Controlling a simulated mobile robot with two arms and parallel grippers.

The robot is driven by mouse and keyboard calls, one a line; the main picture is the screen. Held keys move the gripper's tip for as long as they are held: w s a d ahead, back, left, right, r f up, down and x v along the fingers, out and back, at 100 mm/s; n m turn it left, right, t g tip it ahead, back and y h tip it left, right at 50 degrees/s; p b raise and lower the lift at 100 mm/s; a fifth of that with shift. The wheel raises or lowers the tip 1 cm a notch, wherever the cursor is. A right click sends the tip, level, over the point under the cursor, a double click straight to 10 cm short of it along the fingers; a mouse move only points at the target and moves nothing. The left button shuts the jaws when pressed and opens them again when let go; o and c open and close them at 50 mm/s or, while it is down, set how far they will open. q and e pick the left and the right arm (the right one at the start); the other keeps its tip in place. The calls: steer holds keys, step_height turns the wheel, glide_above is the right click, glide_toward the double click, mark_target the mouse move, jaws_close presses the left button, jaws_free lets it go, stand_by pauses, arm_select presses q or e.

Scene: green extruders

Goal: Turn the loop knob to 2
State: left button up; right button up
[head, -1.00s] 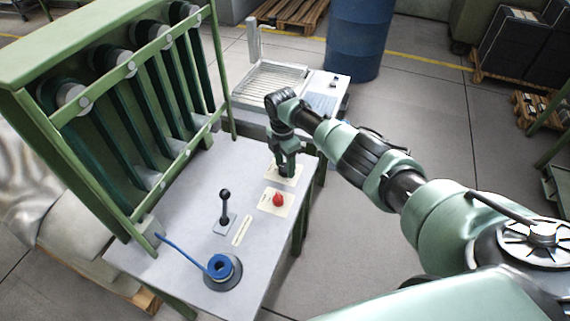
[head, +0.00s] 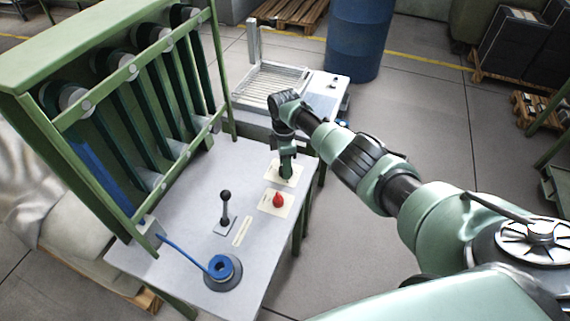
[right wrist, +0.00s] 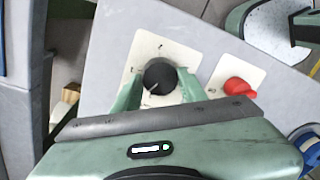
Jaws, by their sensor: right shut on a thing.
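A round black knob (right wrist: 160,77) sits on a cream plate (right wrist: 150,50) in the right wrist view. A pale pointer line on it aims toward the lower left of that picture. Marks ring the knob, too small to read surely. My right gripper (right wrist: 158,88) is shut on this knob, one green finger on each side. In the head view my right gripper (head: 287,174) points down at the plate (head: 296,170) near the table's right edge and hides the knob. My left gripper is not in view.
A red knob (head: 278,200) on its own plate is close beside the gripped one. A black-topped lever (head: 225,207) and a blue-cored spool (head: 220,268) stand on the grey table (head: 180,220). A green rack (head: 130,70) rises at the left.

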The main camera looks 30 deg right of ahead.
steer(key=m+p, duration=0.2)
steer(key=m, duration=0.4)
steer(key=shift+r+m, duration=0.1)
steer(key=shift+m, duration=0.2)
steer(key=m+p, duration=0.1)
steer(key=m, duration=0.2)
steer(key=shift+d+m+y, duration=0.1)
steer(key=shift+m+y, duration=0.2)
steer(key=m+p, duration=0.1)
steer(key=m, duration=0.2)
steer(key=shift+m+t+p, duration=0.3)
steer(key=shift+m+t, duration=0.1)
steer(key=m+p, duration=0.1)
steer(key=m, duration=0.2)
steer(key=shift+s, duration=0.1)
steer(key=m+p, duration=0.1)
steer(key=m, duration=0.3)
steer(key=m+p, duration=0.2)
steer(key=m, duration=0.3)
steer(key=shift+m+t, duration=0.3)
steer(key=o, duration=1.4)
steer(key=shift+s, duration=0.1)
steer(key=shift+c, duration=0.2)
